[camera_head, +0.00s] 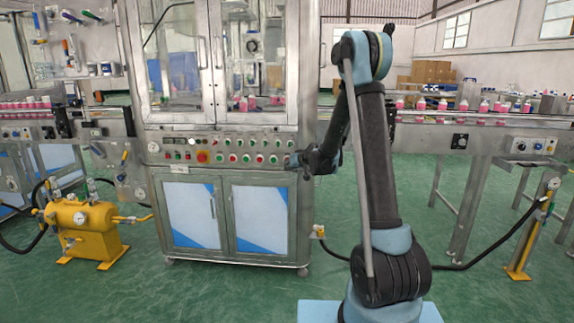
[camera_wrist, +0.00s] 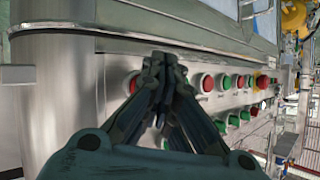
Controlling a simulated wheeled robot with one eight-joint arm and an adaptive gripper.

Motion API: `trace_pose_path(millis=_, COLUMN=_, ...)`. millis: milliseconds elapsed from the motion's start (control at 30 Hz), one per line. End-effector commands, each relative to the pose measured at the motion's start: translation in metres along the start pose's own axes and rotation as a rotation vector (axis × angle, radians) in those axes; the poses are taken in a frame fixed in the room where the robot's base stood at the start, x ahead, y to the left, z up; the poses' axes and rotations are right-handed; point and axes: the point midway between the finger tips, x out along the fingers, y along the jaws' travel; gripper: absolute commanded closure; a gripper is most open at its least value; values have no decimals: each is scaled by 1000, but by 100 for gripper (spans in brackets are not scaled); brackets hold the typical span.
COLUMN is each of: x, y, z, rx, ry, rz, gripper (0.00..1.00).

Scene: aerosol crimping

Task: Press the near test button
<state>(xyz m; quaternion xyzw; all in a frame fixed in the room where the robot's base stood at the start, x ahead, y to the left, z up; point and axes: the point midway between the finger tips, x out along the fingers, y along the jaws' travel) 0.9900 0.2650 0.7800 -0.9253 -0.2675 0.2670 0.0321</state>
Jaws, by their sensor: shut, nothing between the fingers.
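The control panel (camera_head: 180,150) of the steel machine carries rows of red and green buttons. Which of them is the near test button cannot be read. My gripper (camera_head: 292,161) is at the right end of the panel, beside the last buttons. In the wrist view my gripper (camera_wrist: 162,64) is shut and empty, with its fingertips over the panel. A red button (camera_wrist: 132,84) shows just left of the fingers and another red button (camera_wrist: 207,82) just right of them. The fingers hide the panel between these. Whether the tips touch the panel cannot be told.
A red emergency stop (camera_head: 203,157) sits left of the buttons and also shows in the wrist view (camera_wrist: 262,82). Glass doors (camera_head: 175,75) are above the panel and cabinet doors (camera_head: 190,215) below. A bottle conveyor (camera_head: 470,128) stands right.

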Motion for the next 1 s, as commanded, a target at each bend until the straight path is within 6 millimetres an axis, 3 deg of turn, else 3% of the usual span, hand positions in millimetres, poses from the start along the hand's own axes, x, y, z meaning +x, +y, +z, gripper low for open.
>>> trace_pose_path(millis=467, x=-4, y=-3, z=3, rx=0, ry=0, rz=0, gripper=100)
trace_pose_path(millis=1000, x=-31, y=-23, z=23, rx=0, ry=0, rz=-1, gripper=100)
